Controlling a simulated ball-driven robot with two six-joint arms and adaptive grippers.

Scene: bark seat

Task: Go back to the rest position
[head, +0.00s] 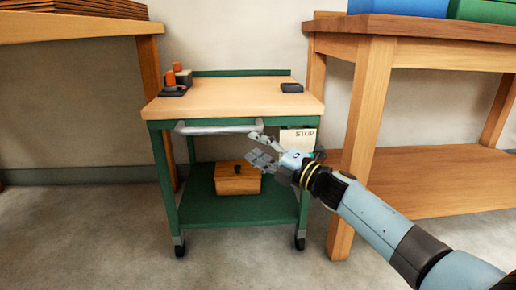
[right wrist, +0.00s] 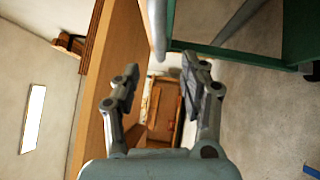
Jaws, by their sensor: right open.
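My right gripper (head: 262,148) is in front of the green cart with a wooden top (head: 235,98), just below the right part of its grey handle bar (head: 215,128). Its fingers are apart and nothing is between them. In the right wrist view the open gripper (right wrist: 160,88) also shows empty, with the cart's green frame (right wrist: 235,55) beyond it at the upper right. I cannot tell from the head view whether a finger touches the handle bar. My left gripper is in neither view.
A wooden box (head: 237,182) sits on the cart's lower shelf. Orange and dark items (head: 175,80) and a small black object (head: 292,87) lie on its top. A wooden workbench (head: 375,120) stands right, a wooden table (head: 70,28) left. The front floor is clear.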

